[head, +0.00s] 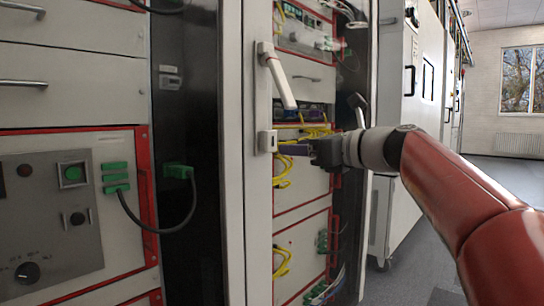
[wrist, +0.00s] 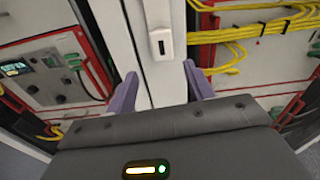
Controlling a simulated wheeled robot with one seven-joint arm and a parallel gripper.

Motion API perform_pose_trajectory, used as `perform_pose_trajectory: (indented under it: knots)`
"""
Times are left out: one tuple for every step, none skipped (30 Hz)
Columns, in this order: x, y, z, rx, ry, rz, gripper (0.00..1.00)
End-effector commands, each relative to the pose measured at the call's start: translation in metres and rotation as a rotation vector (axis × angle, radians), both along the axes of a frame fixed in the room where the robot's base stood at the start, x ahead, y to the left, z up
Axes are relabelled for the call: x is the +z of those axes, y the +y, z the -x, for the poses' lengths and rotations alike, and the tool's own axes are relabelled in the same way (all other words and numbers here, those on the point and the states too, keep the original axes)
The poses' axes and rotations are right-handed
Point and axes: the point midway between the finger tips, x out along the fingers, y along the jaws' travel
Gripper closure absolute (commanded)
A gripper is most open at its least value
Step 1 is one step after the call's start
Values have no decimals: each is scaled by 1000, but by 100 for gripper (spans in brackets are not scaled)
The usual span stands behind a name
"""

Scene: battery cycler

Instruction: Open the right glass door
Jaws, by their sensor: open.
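The right glass door has a white frame (head: 258,215), with yellow cables and red-edged panels visible through it. The door seems closed, though a small gap would be hard to see. Its white lever handle (head: 281,80) is swung out from the frame, tilted, joined at its top end. Below it is the small white handle seat (head: 265,141), which also shows in the wrist view (wrist: 161,42). My gripper (head: 292,149) is just right of that seat, below the lever. In the wrist view its purple fingers (wrist: 162,90) are spread on both sides of the white frame, holding nothing.
A left cabinet bay (head: 70,210) with drawers, a control panel and green plugs stands at the left. A dark glass strip (head: 190,120) lies between. Another white cabinet (head: 410,90) stands behind at the right. Open floor (head: 500,180) lies at the far right.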

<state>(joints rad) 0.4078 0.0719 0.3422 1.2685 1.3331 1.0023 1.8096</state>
Motion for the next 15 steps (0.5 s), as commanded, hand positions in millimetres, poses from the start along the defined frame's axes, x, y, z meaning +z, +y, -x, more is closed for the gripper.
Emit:
perform_pose_trajectory:
  knots:
    - [4, -3, -4, 3, 14, -47, 47]
    - [7, -4, -5, 6, 21, -66, 47]
    - [10, -3, -7, 9, 27, -83, 47]
    - [11, -1, -8, 10, 29, -88, 47]
    - [12, 2, -10, 12, 30, -90, 47]
    - [12, 6, -12, 14, 31, -89, 47]
    - [12, 10, -15, 14, 31, -89, 47]
    - [12, 14, -18, 14, 31, -89, 47]
    - [12, 19, -22, 14, 31, -89, 47]
    - [12, 23, -25, 14, 30, -88, 47]
    - [12, 27, -28, 15, 31, -87, 47]
    - [13, 32, -32, 14, 30, -87, 47]
    - [12, 37, -35, 15, 30, -86, 47]
    - [12, 40, -38, 14, 30, -86, 47]
    - [12, 44, -41, 13, 29, -86, 47]
